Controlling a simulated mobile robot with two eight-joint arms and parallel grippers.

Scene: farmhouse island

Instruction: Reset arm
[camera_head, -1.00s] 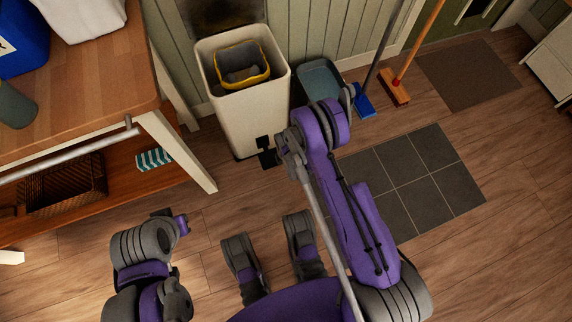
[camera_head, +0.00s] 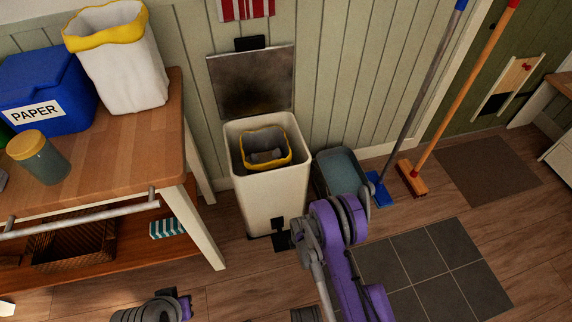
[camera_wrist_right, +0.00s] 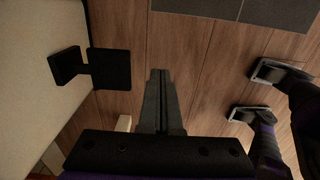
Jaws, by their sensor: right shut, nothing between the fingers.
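My right gripper (camera_wrist_right: 160,78) shows in the right wrist view with its two dark fingers pressed together and nothing between them. It points over the wooden floor, beside the white bin and its black pedal (camera_wrist_right: 110,69). In the head view my right arm (camera_head: 338,222) is bent in front of the bin (camera_head: 272,195), and its gripper cannot be made out there. A part of my left arm (camera_head: 152,310) shows at the bottom edge; the left gripper is out of view.
The bin stands open with a yellow-rimmed liner (camera_head: 265,148). A wooden table (camera_head: 150,165) on the left holds a blue paper box (camera_head: 50,90), a white bag (camera_head: 120,70) and a jar (camera_head: 40,158). A mop (camera_head: 380,190) and broom (camera_head: 412,180) lean at the wall.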

